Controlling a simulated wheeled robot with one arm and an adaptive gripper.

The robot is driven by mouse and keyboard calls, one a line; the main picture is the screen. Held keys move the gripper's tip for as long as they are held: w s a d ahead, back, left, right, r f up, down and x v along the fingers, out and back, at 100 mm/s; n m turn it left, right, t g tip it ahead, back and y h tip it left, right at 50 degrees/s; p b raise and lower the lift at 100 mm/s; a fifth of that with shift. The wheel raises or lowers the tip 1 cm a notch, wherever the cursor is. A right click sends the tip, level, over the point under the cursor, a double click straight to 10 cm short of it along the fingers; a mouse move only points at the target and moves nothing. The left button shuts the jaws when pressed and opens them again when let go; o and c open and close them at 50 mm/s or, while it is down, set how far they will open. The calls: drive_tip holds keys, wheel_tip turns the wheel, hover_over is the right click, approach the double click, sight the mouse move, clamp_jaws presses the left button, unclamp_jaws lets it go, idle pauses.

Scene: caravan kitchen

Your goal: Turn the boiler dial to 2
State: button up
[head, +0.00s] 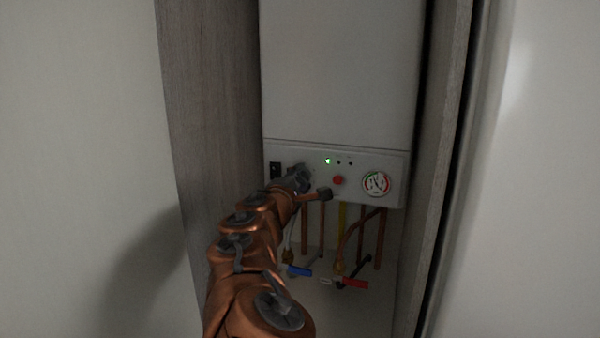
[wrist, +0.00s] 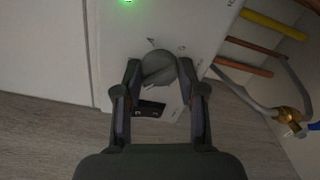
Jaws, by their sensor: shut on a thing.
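The white boiler (head: 340,70) hangs in a grey cabinet, with a control panel along its lower part. My gripper (head: 302,176) is at the left part of that panel and hides the dial in the head view. In the wrist view, my gripper (wrist: 158,88) has its two fingers on either side of the round grey dial (wrist: 158,66) and is shut on it. A small triangle mark shows just above the dial in that view. I cannot read any number the dial points to.
The panel has a black switch (head: 275,170), a green light (head: 327,161), a red button (head: 338,180) and a round gauge (head: 376,183). Below are copper pipes, a blue valve handle (head: 299,271) and a red one (head: 355,284). Grey cabinet walls (head: 212,90) stand close on both sides.

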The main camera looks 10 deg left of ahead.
drive_tip(key=shift+n+p, duration=0.75)
drive_tip(key=shift+n, duration=0.45)
drive_tip(key=shift+a, duration=0.1)
drive_tip(key=o, duration=1.1)
drive_tip(key=shift+o, duration=0.2)
drive_tip(key=shift+s, duration=0.1)
drive_tip(key=s+a, duration=0.1)
drive_tip(key=s, duration=0.6)
drive_tip(key=shift+s, duration=0.15)
